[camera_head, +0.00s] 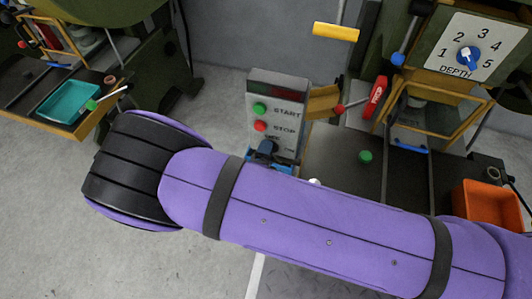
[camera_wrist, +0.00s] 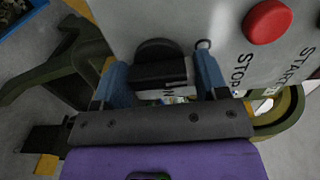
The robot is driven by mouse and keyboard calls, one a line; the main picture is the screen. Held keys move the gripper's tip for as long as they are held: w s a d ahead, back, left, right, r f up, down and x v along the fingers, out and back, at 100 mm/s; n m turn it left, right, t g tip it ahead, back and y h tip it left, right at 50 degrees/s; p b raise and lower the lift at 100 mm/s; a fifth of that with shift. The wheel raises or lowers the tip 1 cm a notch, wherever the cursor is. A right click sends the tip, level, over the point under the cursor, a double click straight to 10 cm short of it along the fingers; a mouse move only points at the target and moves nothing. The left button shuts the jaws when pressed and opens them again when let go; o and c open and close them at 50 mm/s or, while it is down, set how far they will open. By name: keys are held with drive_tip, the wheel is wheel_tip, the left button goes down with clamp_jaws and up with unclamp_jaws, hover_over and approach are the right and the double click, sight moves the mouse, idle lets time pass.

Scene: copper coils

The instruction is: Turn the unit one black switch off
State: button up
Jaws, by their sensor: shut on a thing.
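A grey control box (camera_head: 277,112) stands beside the right machine. A black switch (camera_head: 267,148) sits low on its face, below the STOP button. My gripper (camera_head: 268,160) is at this switch, with my purple arm stretched across the front. In the wrist view, the black switch (camera_wrist: 158,51) lies between the blue fingers of my gripper (camera_wrist: 162,66), which is shut on it. The fingers hide part of the lettering around the switch, so I cannot read its setting. No unit number is readable on the box.
The box also carries a green START button (camera_head: 260,109) and a red STOP button (camera_head: 261,126); the red one shows close by in the wrist view (camera_wrist: 268,21). A machine with a depth dial (camera_head: 468,55) stands right. An orange bin (camera_head: 487,208) and a teal tray (camera_head: 68,101) sit at the sides.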

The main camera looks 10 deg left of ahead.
drive_tip(key=shift+s, duration=0.1)
drive_tip(key=o, duration=0.9)
drive_tip(key=shift+o, duration=0.2)
drive_tip(key=s, duration=1)
drive_tip(key=shift+s+a, duration=0.35)
drive_tip(key=shift+a, duration=0.05)
